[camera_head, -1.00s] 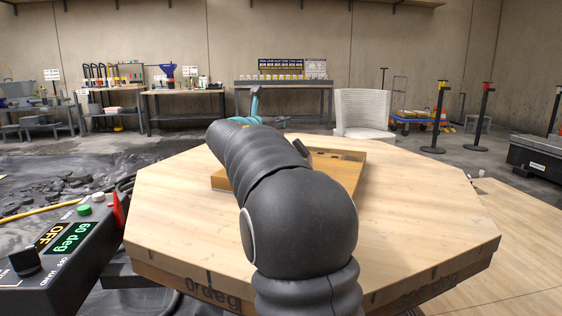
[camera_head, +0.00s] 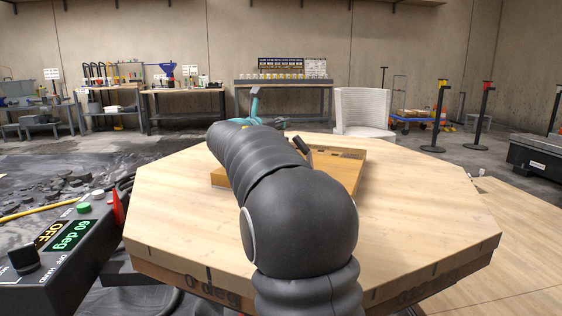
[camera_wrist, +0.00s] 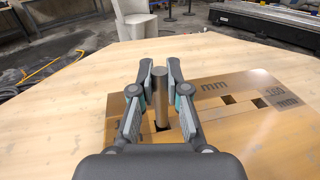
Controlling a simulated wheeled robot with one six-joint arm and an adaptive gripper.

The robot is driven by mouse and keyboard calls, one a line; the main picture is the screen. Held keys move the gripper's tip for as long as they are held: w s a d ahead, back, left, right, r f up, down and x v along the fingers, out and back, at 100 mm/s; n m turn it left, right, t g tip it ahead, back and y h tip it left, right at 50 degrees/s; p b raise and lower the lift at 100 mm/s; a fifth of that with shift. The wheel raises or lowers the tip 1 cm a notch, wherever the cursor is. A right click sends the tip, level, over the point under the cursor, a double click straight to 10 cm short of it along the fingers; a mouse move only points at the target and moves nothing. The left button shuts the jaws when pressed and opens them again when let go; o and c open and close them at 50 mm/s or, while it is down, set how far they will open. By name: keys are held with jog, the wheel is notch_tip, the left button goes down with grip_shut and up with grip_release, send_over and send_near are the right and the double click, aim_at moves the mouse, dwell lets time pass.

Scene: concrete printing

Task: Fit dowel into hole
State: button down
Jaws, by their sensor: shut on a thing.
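In the wrist view my gripper (camera_wrist: 160,80) is shut on a brown-grey cylindrical dowel (camera_wrist: 161,112). The dowel stands about upright between the two fingers, over a tan wooden board (camera_wrist: 255,125) marked "mm". Its lower end is at or just above the board, beside a dark patch that may be a hole; I cannot tell whether it is inside. Two square holes show to the right, one nearer (camera_wrist: 227,99) and one farther (camera_wrist: 259,103). In the head view the board (camera_head: 345,173) is partly hidden by my arm, and the dowel is hidden.
The board lies on an octagonal wooden table (camera_head: 430,215) with wide bare areas around it. A white layered printed piece (camera_head: 363,112) stands behind the table. Workbenches line the back wall.

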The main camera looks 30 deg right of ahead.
jog(key=shift+f+b, duration=1.05)
jog(key=shift+f, duration=0.5)
jog(key=shift+r+p, duration=1.8)
jog(key=shift+f+b, duration=1.15)
jog(key=shift+f, duration=0.65)
jog(key=shift+r+p, duration=1.75)
jog(key=shift+r, duration=0.05)
jog(key=shift+f+b, duration=0.9)
jog(key=shift+f, duration=0.5)
